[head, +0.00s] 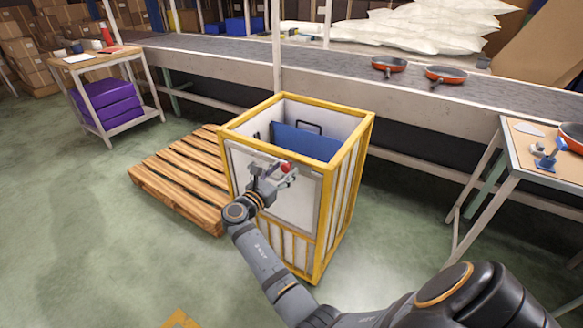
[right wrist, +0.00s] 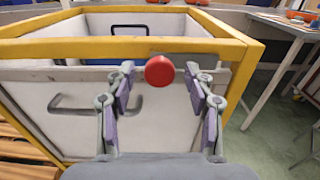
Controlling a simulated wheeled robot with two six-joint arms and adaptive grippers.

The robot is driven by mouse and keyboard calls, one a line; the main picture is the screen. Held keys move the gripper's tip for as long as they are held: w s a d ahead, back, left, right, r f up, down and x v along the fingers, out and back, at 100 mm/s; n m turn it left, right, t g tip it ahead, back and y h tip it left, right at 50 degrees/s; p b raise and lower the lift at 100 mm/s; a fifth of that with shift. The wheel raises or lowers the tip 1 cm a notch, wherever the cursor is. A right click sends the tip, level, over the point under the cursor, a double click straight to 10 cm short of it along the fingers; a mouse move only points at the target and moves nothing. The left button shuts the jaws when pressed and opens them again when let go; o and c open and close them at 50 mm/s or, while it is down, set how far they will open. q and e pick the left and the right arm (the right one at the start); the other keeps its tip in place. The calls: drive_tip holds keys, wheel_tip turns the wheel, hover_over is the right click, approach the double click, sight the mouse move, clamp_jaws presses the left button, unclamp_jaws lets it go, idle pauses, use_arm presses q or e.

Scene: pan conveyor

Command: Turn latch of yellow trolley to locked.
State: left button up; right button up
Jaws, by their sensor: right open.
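The yellow trolley (head: 265,146) is a tall yellow-framed box with white panels, standing in front of the conveyor. A red round knob (head: 286,167) sits on its front panel, just below the top rail; it also shows in the right wrist view (right wrist: 159,70). A grey metal strip runs behind the knob; whether the latch is locked, I cannot tell. My right gripper (head: 272,174) is open in front of this panel. In the right wrist view its fingers (right wrist: 159,84) stand left and right of the knob, apparently without gripping it. My left gripper is out of view.
A grey handle (right wrist: 82,104) is on the trolley panel left of the knob. A blue object (head: 300,139) is inside the trolley. A wooden pallet (head: 180,180) lies to its left, the conveyor (head: 225,58) runs behind, and a workbench (head: 520,165) stands right.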

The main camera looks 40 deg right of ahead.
drive_tip(key=shift+d, duration=0.15)
drive_tip(key=shift+r, duration=0.1)
drive_tip(key=shift+c, duration=0.2)
clamp_jaws()
